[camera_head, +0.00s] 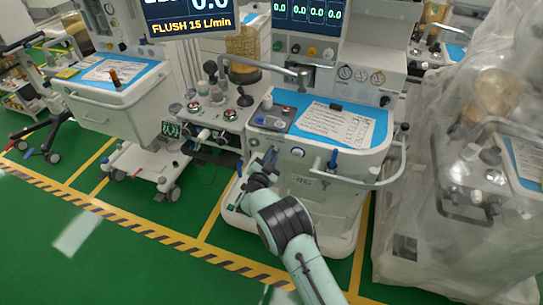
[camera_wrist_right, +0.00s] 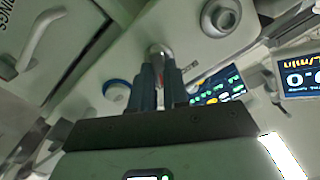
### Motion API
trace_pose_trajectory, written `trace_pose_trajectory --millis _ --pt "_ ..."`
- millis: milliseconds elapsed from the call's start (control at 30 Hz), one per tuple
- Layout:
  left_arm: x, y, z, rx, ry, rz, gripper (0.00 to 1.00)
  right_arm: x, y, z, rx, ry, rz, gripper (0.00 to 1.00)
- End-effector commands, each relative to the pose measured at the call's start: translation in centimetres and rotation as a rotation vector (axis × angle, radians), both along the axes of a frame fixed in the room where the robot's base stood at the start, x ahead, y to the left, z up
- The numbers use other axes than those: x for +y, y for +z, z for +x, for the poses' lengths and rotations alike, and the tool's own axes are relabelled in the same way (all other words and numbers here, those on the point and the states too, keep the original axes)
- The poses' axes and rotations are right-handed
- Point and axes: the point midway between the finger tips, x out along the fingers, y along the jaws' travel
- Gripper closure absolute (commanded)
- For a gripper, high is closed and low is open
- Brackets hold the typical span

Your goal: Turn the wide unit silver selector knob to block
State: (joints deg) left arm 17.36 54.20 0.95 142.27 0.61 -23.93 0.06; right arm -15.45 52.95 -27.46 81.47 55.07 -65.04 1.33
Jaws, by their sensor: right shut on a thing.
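The wide unit (camera_head: 330,185) is the white cart in the middle of the head view, with a blue-topped work surface. My right gripper (camera_head: 270,157) reaches up to its front panel, at the left below the worktop edge. In the wrist view the right gripper (camera_wrist_right: 158,75) has its two blue-grey fingers closed around a small silver knob (camera_wrist_right: 159,50). The knob's rounded end shows just beyond the fingertips; the rest is hidden between them. Its pointing direction and any labels cannot be read. In the head view the knob is hidden by the gripper. My left gripper is out of view.
A round grey-white dial (camera_wrist_right: 220,17) sits beside the held knob on the panel. A white push handle (camera_head: 365,180) curves from the wide unit's right front. Another cart (camera_head: 110,95) stands left, a plastic-covered one (camera_head: 470,200) right. Green floor (camera_head: 110,270) in front is clear.

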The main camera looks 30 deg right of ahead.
Motion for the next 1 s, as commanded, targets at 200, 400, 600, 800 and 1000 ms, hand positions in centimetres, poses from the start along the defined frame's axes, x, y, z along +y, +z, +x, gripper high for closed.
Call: trace_pose_trajectory --millis 200,400,600,800,1000 --pt "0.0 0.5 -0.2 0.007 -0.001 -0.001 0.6 0.1 0.1 0.1 0.158 0.001 -0.135 1.0" --pt "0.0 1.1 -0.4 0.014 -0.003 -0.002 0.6 0.1 0.2 0.1 0.302 0.001 -0.258 1.0" --pt "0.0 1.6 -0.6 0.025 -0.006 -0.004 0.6 0.2 0.2 0.2 0.447 0.001 -0.382 1.0" --pt "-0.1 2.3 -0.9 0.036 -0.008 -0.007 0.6 0.2 0.2 0.3 0.591 0.0 -0.505 1.0" --pt "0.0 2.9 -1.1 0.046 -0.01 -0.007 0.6 0.3 0.1 0.3 0.732 0.002 -0.624 1.0"
